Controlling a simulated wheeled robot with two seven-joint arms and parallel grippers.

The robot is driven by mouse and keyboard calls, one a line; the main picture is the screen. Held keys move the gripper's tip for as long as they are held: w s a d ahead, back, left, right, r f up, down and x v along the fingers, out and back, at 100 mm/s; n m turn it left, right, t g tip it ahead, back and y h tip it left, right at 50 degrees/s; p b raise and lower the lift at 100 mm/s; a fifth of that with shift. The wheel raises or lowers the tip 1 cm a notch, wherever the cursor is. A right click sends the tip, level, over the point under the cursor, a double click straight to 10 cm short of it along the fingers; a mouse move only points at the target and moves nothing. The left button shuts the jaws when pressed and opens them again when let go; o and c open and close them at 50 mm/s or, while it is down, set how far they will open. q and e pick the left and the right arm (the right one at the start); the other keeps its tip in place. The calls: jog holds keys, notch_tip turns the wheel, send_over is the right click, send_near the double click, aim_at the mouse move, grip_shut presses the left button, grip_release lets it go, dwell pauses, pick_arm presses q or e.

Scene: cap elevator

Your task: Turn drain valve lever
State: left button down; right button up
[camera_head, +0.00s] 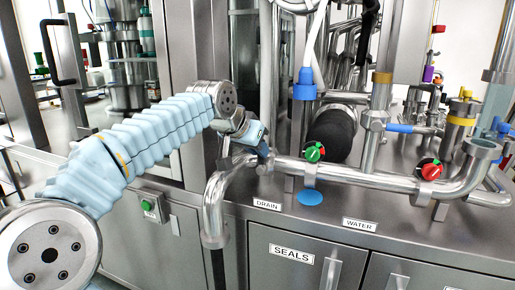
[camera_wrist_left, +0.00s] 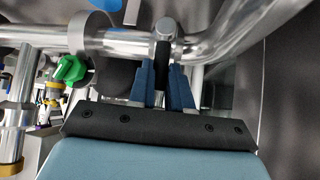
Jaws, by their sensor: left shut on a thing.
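The drain valve lever (camera_wrist_left: 162,52) shows in the left wrist view as a dark bar below a round metal valve end (camera_wrist_left: 166,27) on the pipe. My left gripper (camera_wrist_left: 163,78) has its two blue fingers on either side of the lever and is shut on it. In the head view my left gripper (camera_head: 262,153) is at the left part of the horizontal steel pipe (camera_head: 350,174), above the DRAIN label (camera_head: 267,205). There the gripper hides most of the lever. My right gripper is in neither view.
A bent pipe (camera_head: 213,205) drops on the left. A blue disc (camera_head: 311,198) lies below the nearer knob.

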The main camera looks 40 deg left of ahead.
pick_arm(q)
jog(key=c, duration=1.1)
grip_release()
jog(key=shift+o, duration=0.2)
jog(key=v, duration=1.3)
jog(key=shift+s+r+p, duration=0.25)
jog(key=shift+s+p, duration=0.05)
jog(key=shift+p, duration=0.1)
